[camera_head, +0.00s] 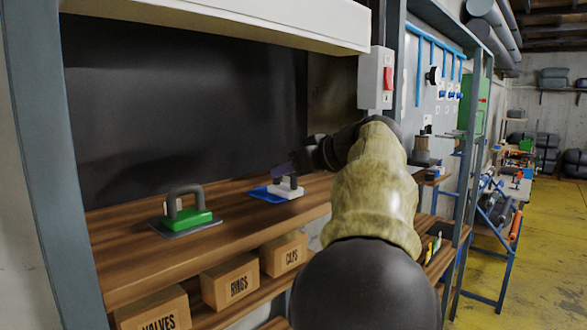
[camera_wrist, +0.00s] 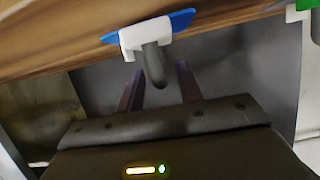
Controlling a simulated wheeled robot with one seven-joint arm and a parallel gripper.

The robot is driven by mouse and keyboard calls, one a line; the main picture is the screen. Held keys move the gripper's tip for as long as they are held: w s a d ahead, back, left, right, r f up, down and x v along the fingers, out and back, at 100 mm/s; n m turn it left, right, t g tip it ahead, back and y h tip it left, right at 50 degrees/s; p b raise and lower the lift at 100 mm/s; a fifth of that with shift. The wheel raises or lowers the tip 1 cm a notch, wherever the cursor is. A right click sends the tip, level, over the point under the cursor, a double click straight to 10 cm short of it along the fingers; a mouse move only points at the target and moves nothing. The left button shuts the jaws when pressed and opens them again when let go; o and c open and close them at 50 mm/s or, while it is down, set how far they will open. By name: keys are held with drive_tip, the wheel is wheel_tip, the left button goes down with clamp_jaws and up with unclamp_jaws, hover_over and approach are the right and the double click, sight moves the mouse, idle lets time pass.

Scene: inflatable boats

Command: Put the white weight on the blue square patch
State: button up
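The white weight (camera_head: 287,190), a white block with a grey handle, sits on the blue square patch (camera_head: 262,195) on the wooden shelf. Part of the blue patch shows past its left side. In the wrist view the white weight (camera_wrist: 133,42) lies over the blue patch (camera_wrist: 183,20), which sticks out on both sides. My gripper (camera_wrist: 160,84) is open. Its two dark fingers are apart, with the tip of the grey handle between or just ahead of them; I cannot tell whether they touch. In the head view my gripper (camera_head: 296,165) is close behind the handle.
A green weight (camera_head: 188,219) with a grey handle stands on a dark patch (camera_head: 163,230) to the left on the shelf (camera_head: 130,262). Labelled boxes (camera_head: 230,282) stand on the lower shelf. A grey post and a switch box (camera_head: 376,78) are near my arm.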

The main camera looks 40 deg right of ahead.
drive_tip(key=shift+r, duration=0.15)
drive_tip(key=shift+s, duration=0.1)
drive_tip(key=b+v, duration=0.2)
drive_tip(key=v, duration=1)
drive_tip(key=shift+b, duration=0.3)
